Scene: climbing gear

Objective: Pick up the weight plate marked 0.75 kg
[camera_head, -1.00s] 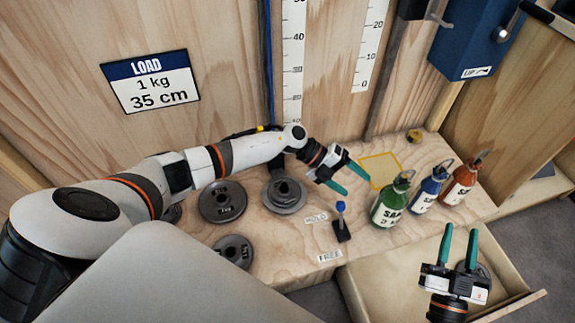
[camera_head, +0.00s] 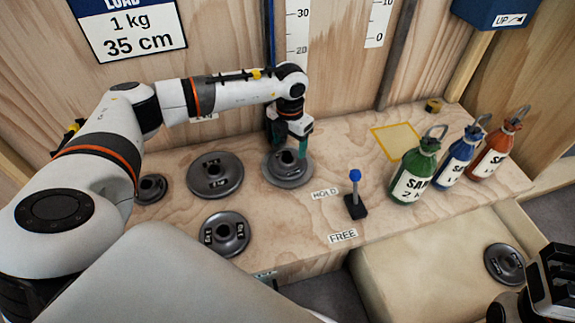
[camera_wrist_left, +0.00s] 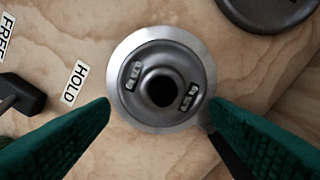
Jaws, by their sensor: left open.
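A dark grey weight plate (camera_head: 287,163) with a raised hub sits on a wider silvery disc (camera_head: 291,185) on the wooden bench. My left gripper (camera_head: 291,142) is over it, pointing down, open. In the left wrist view this plate (camera_wrist_left: 161,62) lies ahead of the two green fingers, which are apart with nothing between them.
A blue-knobbed lever (camera_head: 356,205) stands between the HOLD and FREE labels. Green (camera_head: 401,190), blue (camera_head: 447,172) and orange (camera_head: 484,162) bottles stand at right. My right gripper (camera_head: 553,283) is partly cut off at lower right.

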